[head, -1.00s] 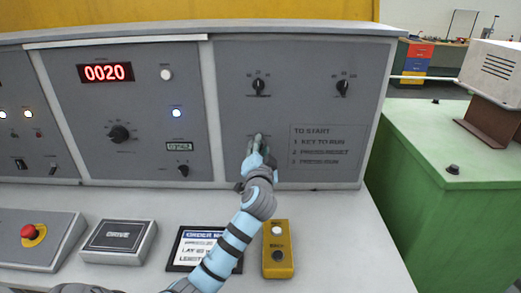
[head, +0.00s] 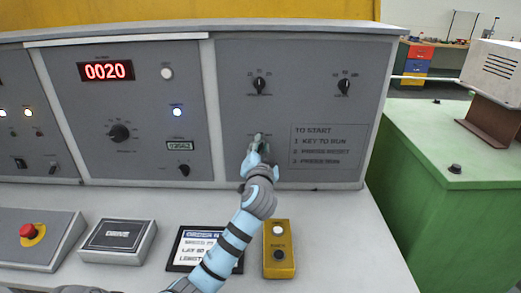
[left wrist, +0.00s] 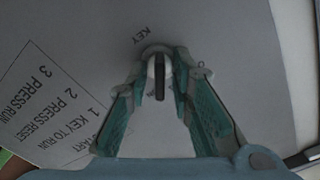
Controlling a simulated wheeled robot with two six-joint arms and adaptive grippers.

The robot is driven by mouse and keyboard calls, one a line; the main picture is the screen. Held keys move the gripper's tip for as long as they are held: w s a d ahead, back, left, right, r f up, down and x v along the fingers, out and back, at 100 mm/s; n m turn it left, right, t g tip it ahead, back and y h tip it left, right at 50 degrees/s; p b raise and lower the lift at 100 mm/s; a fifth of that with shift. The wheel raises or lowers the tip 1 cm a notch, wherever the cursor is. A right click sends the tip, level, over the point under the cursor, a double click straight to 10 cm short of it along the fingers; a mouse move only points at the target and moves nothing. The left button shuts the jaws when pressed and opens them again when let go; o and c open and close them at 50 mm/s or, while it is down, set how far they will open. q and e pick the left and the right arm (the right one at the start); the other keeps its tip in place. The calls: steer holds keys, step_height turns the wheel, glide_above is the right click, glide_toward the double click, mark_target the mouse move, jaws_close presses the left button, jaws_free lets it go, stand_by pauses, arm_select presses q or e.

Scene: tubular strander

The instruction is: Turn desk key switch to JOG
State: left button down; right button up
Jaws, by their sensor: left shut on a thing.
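The key switch (left wrist: 159,76) shows in the left wrist view as a pale round collar with a dark key bow standing out of it. The word KEY is printed beside it on the grey panel. My left gripper (left wrist: 160,80) has its two green fingers on either side of the key and is shut on it. In the head view my left gripper (head: 257,146) reaches the lower part of the right-hand panel and hides the key switch. The JOG mark cannot be read. My right gripper does not show.
Two dark knobs (head: 259,85) and (head: 344,87) sit above on the same panel. A printed start notice (head: 328,147) is to the right. A yellow button box (head: 279,248), an order card (head: 201,248) and a DRIVE box (head: 118,240) lie on the desk below.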

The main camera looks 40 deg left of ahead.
arm_select(q)
steer(key=n+b, duration=0.1)
steer(key=n, duration=0.3)
steer(key=shift+b, duration=0.4)
steer(key=shift+s+a+n+b, duration=0.1)
steer(key=shift+n+b, duration=0.5)
steer(key=shift+n, duration=0.8)
steer(key=c, duration=1.8)
jaws_free()
steer(key=shift+o, duration=0.2)
steer(key=v, duration=1.2)
